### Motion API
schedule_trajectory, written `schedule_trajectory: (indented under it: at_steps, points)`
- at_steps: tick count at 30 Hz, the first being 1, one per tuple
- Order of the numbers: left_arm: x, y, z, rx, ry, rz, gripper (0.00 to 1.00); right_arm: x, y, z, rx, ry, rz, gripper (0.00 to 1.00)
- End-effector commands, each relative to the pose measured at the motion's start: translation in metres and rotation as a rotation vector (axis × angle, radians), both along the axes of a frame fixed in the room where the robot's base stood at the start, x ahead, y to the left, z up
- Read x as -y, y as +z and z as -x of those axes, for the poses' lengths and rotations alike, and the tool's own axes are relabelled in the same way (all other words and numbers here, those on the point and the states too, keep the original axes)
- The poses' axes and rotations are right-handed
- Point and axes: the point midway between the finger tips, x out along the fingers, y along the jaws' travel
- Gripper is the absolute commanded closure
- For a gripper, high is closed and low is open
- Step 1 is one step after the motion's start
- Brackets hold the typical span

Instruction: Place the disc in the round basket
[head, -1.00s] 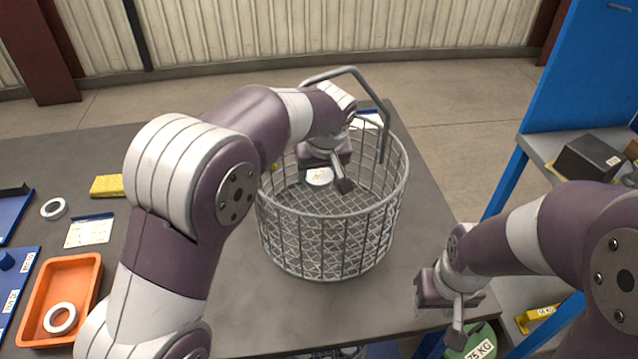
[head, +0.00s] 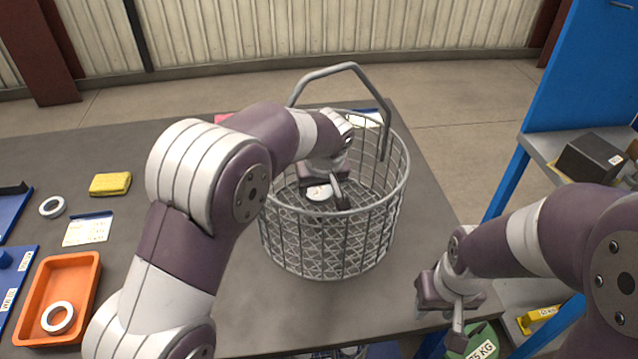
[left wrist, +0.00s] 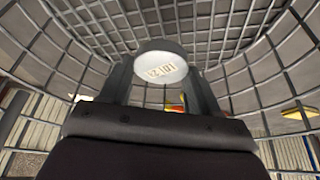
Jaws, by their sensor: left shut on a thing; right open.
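The round basket (head: 330,248) is a grey wire-mesh basket with a raised handle, standing on the dark table. My left gripper (head: 322,190) reaches down inside it, below the rim. It is shut on a white disc (head: 319,192). In the left wrist view the disc (left wrist: 160,65) is marked "Z 101" and sits between the two fingertips, with mesh beyond it. I cannot tell whether the disc touches the basket floor. My right gripper (head: 455,312) is open and empty, beside the table's right edge.
An orange tray (head: 88,270) holding a white ring (head: 58,317) is at the left. Another ring (head: 52,207), a yellow block (head: 110,184) and a label card (head: 88,229) lie nearby. A blue-framed shelf (head: 545,130) stands right. Table right of the tray is partly clear.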

Motion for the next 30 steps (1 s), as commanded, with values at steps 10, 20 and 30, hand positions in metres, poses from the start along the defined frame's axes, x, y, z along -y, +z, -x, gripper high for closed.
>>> schedule_trajectory:
  at_steps: [10,20,30]
  points:
    - [0.0,0.0,0.0,0.0,0.0,0.0,0.13,0.0,0.0,0.0,0.0,0.0,0.0,0.57]
    - [0.003,0.037,0.009,0.005,0.001,0.002,0.13,0.0,0.01,0.0,0.0,0.0,0.0,0.57]
    - [0.01,0.117,0.04,0.001,-0.001,0.0,0.13,0.0,0.023,0.0,0.0,0.0,0.0,0.57]
